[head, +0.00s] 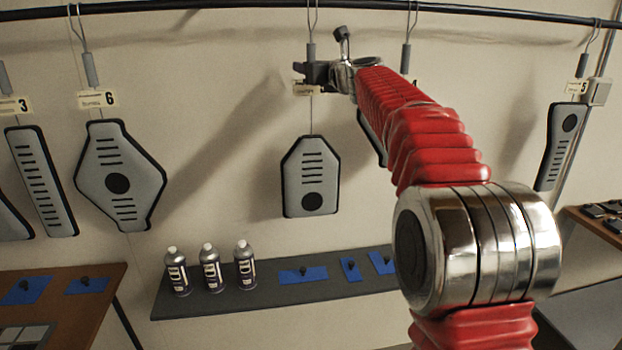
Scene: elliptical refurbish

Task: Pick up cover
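Several grey covers with dark edges, slots and a black disc hang by wires and hooks from a rail. The middle cover (311,165) has a chamfered top and hangs below a small label. My gripper (309,74) is at the grey hook handle (311,53) above this cover, level with the label. The handle and my fingers overlap in the picture. I cannot tell whether the fingers are closed on it. A wide diamond-shaped cover (118,160) hangs to the left under label 6. Another cover (371,134) is mostly hidden behind my red arm.
A dark rail (220,5) runs across the top. A narrow cover (42,180) hangs far left, another (562,143) far right. A dark shelf (225,307) below holds three spray cans (210,268) and blue pads (303,274). A wooden table (95,300) stands lower left.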

